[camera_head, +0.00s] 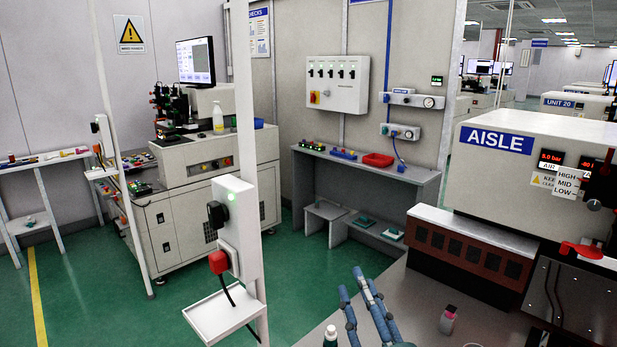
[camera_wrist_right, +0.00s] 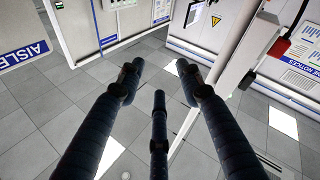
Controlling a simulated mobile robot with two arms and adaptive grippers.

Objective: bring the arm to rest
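My right gripper (camera_head: 357,281) rises from the bottom of the head view, right of centre, with its blue fingers pointing up. It shows larger in the right wrist view (camera_wrist_right: 158,82), where three dark fingers stand apart with nothing between them. It is open and empty. The rest of the right arm is hidden below the head view's edge. My left gripper and left arm do not show in either view.
A white post with a box (camera_head: 235,225) and small tray (camera_head: 222,316) stands to the left. The AISLE machine (camera_head: 520,170) is at right. Green floor (camera_head: 310,265) is clear between.

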